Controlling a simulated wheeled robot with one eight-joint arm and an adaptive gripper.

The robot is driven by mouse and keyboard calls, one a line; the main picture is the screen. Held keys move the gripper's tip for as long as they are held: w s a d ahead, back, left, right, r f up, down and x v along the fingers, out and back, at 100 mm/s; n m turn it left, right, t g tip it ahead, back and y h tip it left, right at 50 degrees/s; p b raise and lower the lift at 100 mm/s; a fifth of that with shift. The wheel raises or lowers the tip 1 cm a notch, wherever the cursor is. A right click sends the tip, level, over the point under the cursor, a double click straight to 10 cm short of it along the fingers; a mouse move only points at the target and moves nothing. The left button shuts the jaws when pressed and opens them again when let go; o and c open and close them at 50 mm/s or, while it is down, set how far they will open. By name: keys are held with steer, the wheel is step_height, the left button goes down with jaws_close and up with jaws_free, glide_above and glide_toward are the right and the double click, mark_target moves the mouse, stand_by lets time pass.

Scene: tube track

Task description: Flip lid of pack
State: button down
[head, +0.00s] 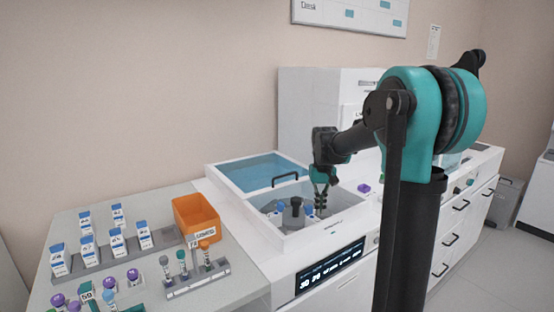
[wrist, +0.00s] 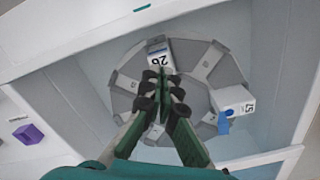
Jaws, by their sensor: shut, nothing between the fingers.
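In the head view my gripper (head: 321,203) reaches down into the machine's well, beside the rotor's dark centre (head: 293,212).
The machine's blue see-through cover (head: 262,172) with a dark handle lies left of the well. The well's white walls (head: 283,243) surround my gripper. A purple block (head: 364,188) lies right of the well. An orange bin (head: 196,218), tube racks and several packs crowd the left counter.

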steer(key=shift+f, duration=1.9)
stand_by(0.5)
steer(key=shift+r, duration=0.1)
steer(key=shift+r, duration=2.7)
steer(key=w+a, duration=0.5)
steer(key=w, duration=0.2)
steer(key=shift+w, duration=0.35)
steer(key=shift+f, duration=0.1)
steer(key=shift+f, duration=1.8)
steer(key=shift+s, duration=0.1)
